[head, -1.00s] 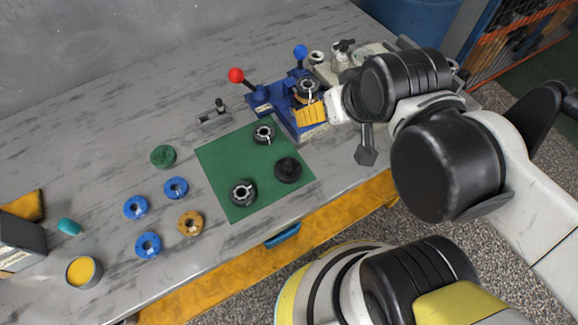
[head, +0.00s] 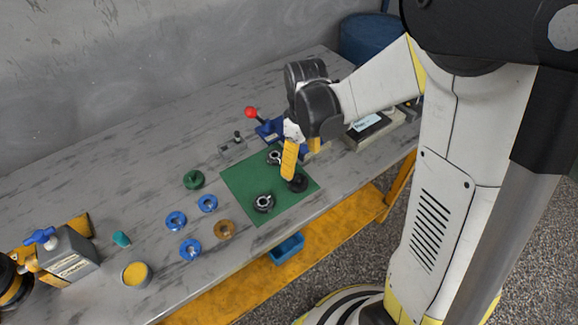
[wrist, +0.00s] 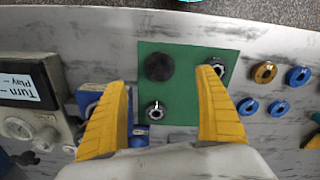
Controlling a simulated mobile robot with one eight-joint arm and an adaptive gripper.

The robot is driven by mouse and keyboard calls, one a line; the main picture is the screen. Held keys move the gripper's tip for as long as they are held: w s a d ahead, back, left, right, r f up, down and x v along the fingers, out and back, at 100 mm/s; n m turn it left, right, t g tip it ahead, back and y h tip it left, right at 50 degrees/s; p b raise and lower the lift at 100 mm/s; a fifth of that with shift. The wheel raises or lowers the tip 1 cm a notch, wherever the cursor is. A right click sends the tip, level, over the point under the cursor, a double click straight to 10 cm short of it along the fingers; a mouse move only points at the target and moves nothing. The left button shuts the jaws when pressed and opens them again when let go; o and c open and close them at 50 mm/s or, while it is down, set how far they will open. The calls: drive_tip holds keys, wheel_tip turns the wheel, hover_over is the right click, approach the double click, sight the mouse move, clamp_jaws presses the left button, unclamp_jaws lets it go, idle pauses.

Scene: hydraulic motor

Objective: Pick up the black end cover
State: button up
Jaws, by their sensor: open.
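The black end cover (head: 297,183) lies on the green mat (head: 245,183), near its right corner in the head view. It is a dark round piece, partly covered by a finger there. In the wrist view the black end cover (wrist: 159,66) shows fully, at the mat's upper left. My gripper (head: 301,163) is above the mat, close over the cover in the head view. In the wrist view my gripper (wrist: 163,80) has its yellow fingers wide apart and nothing between them; the cover appears between the fingertips, towards the left one. Contact is not visible.
Two dark parts with metal centres (head: 264,203) (head: 275,157) share the mat. Blue rings (head: 176,221), a bronze ring (head: 224,230) and a green part (head: 194,179) lie to the left. A blue fixture with a red-knobbed lever (head: 252,113) stands behind the gripper.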

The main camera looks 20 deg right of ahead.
sight(298, 178)
wheel_tip(298, 178, down, 6)
drive_tip(key=shift+w+r+b, duration=0.15)
drive_tip(key=shift+r+b, duration=0.05)
drive_tip(key=shift+b, duration=0.9)
drive_tip(key=f+b, duration=0.2)
drive_tip(key=f, duration=0.1)
drive_tip(key=f+b, duration=0.1)
drive_tip(key=f, duration=0.1)
drive_tip(key=shift+w+a, duration=0.15)
drive_tip(key=shift+w, duration=0.15)
drive_tip(key=shift+r, duration=0.1)
drive_tip(key=c, duration=1.5)
